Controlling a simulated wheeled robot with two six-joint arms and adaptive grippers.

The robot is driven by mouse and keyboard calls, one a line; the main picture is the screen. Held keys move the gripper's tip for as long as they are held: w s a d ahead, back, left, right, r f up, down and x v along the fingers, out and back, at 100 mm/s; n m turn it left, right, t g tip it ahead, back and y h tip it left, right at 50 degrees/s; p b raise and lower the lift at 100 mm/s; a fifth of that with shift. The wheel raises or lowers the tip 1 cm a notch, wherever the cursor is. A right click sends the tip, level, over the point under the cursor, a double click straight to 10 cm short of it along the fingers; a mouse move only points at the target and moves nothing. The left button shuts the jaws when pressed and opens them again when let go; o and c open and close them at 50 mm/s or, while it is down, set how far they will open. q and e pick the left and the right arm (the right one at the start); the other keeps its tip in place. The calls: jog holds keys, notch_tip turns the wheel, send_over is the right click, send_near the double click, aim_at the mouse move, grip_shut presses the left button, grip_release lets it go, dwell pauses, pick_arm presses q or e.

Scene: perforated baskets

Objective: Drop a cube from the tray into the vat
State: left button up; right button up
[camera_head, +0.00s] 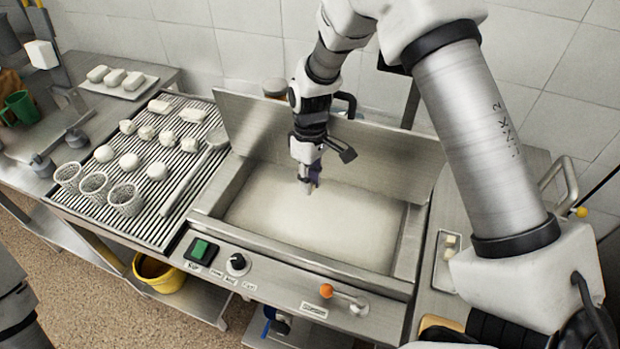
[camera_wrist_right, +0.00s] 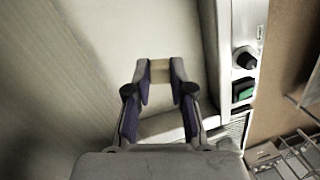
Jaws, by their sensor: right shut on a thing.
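The vat (camera_head: 402,245) is a steel basin filled with pale, whitish liquid (camera_head: 300,222). Its steel lid stands raised behind it. My right gripper (camera_head: 310,187) points down over the back part of the vat, close above the liquid. In the right wrist view its fingertips (camera_wrist_right: 160,72) are shut on a small cream cube (camera_wrist_right: 160,72). In the head view the fingers hide most of that cube. The tray (camera_head: 442,280) lies on the counter right of the vat, with small pale cubes (camera_head: 449,241) in it. My left gripper is not in view.
A ribbed drainboard (camera_head: 185,190) left of the vat holds white cheese pieces and perforated baskets (camera_head: 125,200). The vat's front panel has a green switch (camera_head: 200,249), a black knob (camera_head: 237,262) and an orange-tipped lever (camera_head: 327,290). A yellow bucket (camera_head: 160,278) stands below.

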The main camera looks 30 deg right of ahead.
jog(key=o, duration=0.8)
jog(key=shift+r, duration=0.1)
notch_tip(320, 180, up, 12)
jog(key=w+d, duration=0.1)
jog(key=w, duration=0.1)
jog(key=shift+s, duration=0.1)
